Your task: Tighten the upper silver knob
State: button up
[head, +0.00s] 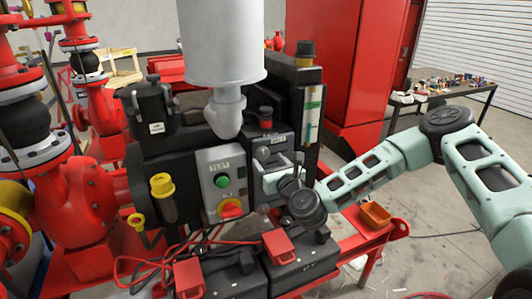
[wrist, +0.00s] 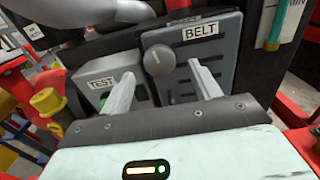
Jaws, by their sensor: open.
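A round grey-silver knob (wrist: 159,60) sits at the upper left of the dark slotted cover labelled BELT (wrist: 203,85). In the head view the knob (head: 263,153) shows just above my gripper (head: 268,174). In the wrist view my gripper (wrist: 160,72) is open. Its two pale fingers point at the cover, one to the left and one to the right of the knob in the picture. Nothing is held between them. The knob looks beyond the fingertips, and I see no contact. The lower part of the cover is hidden behind my gripper, and no second knob shows.
Left of the cover is a grey TEST box (head: 222,183) with a green button and a red-yellow switch. A yellow-capped filler (head: 162,186) stands farther left. Black batteries (head: 240,279) with red clamps and cables lie below. A gauge tube (head: 313,115) is at right.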

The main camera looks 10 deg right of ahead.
aim_at(262, 153)
jog(key=shift+w+a+p, duration=0.15)
jog(key=shift+w+p, duration=0.05)
jog(key=shift+w, duration=0.5)
jog(key=shift+w+a+p, duration=0.15)
jog(key=shift+w, duration=0.55)
jog(key=shift+c, duration=0.3)
jog(key=c, duration=0.9)
